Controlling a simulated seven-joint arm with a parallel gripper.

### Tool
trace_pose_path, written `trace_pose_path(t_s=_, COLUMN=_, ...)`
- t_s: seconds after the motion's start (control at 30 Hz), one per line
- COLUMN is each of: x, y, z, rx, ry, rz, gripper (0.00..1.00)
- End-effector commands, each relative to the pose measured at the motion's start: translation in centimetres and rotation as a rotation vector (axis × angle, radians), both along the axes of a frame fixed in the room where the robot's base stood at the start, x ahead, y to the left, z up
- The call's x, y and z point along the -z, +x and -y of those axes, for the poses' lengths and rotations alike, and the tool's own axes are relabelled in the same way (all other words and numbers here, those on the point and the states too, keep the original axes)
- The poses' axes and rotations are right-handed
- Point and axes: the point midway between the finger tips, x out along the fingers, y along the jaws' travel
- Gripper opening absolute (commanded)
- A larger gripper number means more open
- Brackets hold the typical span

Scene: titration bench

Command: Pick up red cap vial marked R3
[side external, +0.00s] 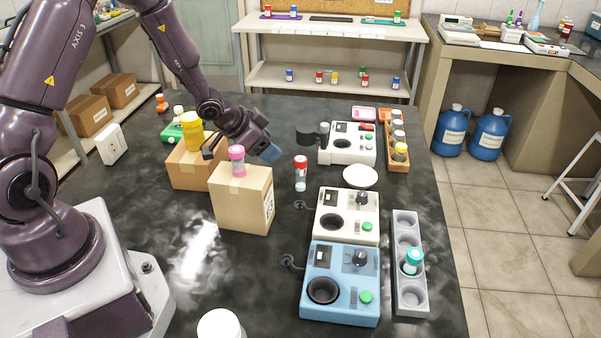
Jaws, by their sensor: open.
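A vial with a red cap (300,172) stands upright on the dark bench, just right of the nearer cardboard box; I cannot read its marking. My gripper (241,153) is open, left of the red cap vial and apart from it. Its fingers show behind and around a pink-capped vial (237,160), which stands on the nearer cardboard box (241,200). I cannot tell whether they touch that vial.
A yellow-capped jar (193,132) stands on another cardboard box (188,170). White and blue devices (341,284) stand to the right, beside a grey rack (408,260) holding a teal-capped vial (412,261). A white dish (360,176) lies right of the red cap vial.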

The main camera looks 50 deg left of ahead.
Motion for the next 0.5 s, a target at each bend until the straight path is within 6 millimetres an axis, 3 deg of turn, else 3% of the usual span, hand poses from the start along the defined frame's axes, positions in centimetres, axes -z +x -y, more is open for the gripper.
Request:
trace_pose_path(t_s=0.03, x=0.7, y=1.0, z=0.9, rx=0.051, ry=-0.049, rz=0.069, gripper=0.61)
trace_pose_path(t_s=0.1, x=0.3, y=2.3, z=2.2, rx=0.123, ry=-0.107, rz=0.174, gripper=0.61)
trace_pose_path(t_s=0.2, x=-1.9, y=3.8, z=3.8, rx=0.210, ry=-0.162, rz=0.311, gripper=0.61)
trace_pose_path(t_s=0.33, x=-3.6, y=4.3, z=4.9, rx=0.262, ry=-0.217, rz=0.404, gripper=0.61)
trace_pose_path(t_s=0.5, x=-2.2, y=4.4, z=5.2, rx=0.263, ry=-0.241, rz=0.426, gripper=0.61)
